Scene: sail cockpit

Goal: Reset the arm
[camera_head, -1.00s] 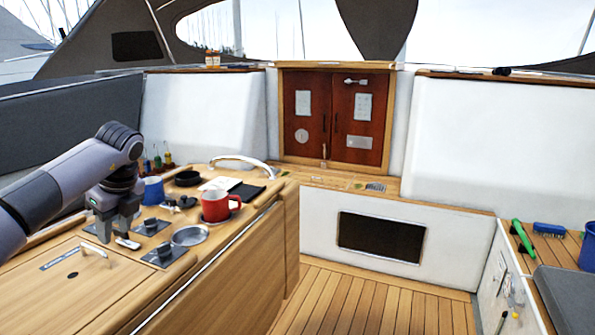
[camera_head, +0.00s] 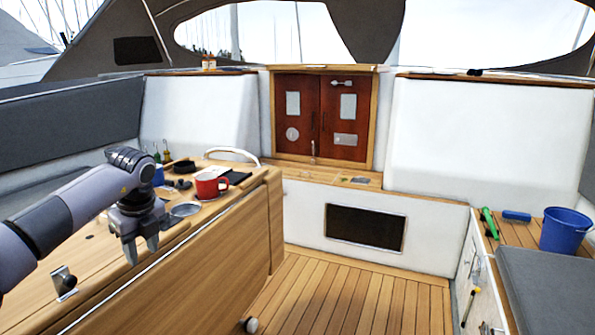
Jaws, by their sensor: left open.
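My left arm comes in from the left over the wooden counter (camera_head: 107,262). Its gripper (camera_head: 141,254) is open, with the fingers pointing down and nothing visible between them. It hangs near the counter's front edge, in front of a round metal dish (camera_head: 185,210) that it partly hides. A red mug (camera_head: 211,187) stands farther back on the counter, to the right of the gripper. A blue mug (camera_head: 158,176) shows only in part behind my arm. My right gripper is not in view.
A metal fitting (camera_head: 64,281) stands on the counter at the left. A black round dish (camera_head: 184,166) sits farther back. The plank floor (camera_head: 350,295) is mostly clear. At the right are a blue bucket (camera_head: 565,230), a blue brush (camera_head: 516,216) and a grey cushion (camera_head: 550,285).

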